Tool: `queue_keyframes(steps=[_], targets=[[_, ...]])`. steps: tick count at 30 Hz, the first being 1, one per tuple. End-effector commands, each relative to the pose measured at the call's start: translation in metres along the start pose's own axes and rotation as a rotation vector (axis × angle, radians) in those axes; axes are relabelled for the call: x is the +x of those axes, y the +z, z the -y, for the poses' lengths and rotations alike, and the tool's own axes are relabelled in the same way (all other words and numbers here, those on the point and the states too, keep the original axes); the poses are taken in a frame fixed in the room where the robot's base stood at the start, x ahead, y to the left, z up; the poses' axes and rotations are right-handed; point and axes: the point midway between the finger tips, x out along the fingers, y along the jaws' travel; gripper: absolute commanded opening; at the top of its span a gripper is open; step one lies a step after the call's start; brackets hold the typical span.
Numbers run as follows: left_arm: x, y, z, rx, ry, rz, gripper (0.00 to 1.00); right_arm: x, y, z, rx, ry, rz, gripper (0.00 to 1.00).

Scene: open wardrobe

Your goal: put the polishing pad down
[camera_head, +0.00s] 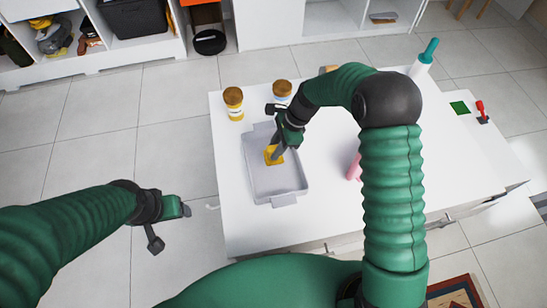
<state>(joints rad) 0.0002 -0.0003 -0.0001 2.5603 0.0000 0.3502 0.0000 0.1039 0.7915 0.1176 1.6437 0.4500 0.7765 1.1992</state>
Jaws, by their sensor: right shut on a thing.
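The yellow polishing pad (269,158) is at my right gripper (276,151), inside the outline of a shallow grey tray (291,190) on the white table. My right gripper points down and is shut on the pad, partly covering it. I cannot tell whether the pad touches the tray floor. My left gripper (171,227) is open and empty, left of the table, with its fingers spread apart.
Two brown-lidded jars (234,104) (282,90) stand behind the tray. A pink object (354,167) is partly hidden by my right arm. A teal-topped bottle (424,61), a green square (459,108) and a red-handled tool (481,111) are at the right.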

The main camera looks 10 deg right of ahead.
Motion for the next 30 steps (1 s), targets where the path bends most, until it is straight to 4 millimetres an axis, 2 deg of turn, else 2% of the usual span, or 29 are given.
queue_keyframes(steps=[10, 19, 20, 21, 24, 30], targets=[[0.001, 0.0, 0.0, 0.001, 0.0, 0.0, 0.71, 0.05, -0.017, 0.0, 0.0, 0.001, -0.002, 0.0], [0.002, 0.0, 0.0, 0.0, 0.0, 0.0, 0.71, 0.053, -0.02, 0.0, -0.002, 0.0, -0.002, 0.0], [0.002, 0.0, 0.0, 0.0, 0.0, 0.0, 0.71, 0.052, -0.02, 0.001, -0.002, -0.001, -0.002, 0.29], [0.002, 0.0, 0.0, 0.0, 0.0, 0.0, 0.71, 0.052, -0.02, 0.001, -0.002, -0.001, -0.002, 0.34], [0.002, 0.0, 0.0, 0.0, 0.0, 0.0, 0.71, 0.052, -0.02, 0.001, -0.002, -0.001, -0.002, 0.47], [0.002, 0.0, 0.0, 0.0, 0.0, 0.0, 0.71, 0.052, -0.019, 0.001, -0.002, -0.001, -0.002, 0.47]])
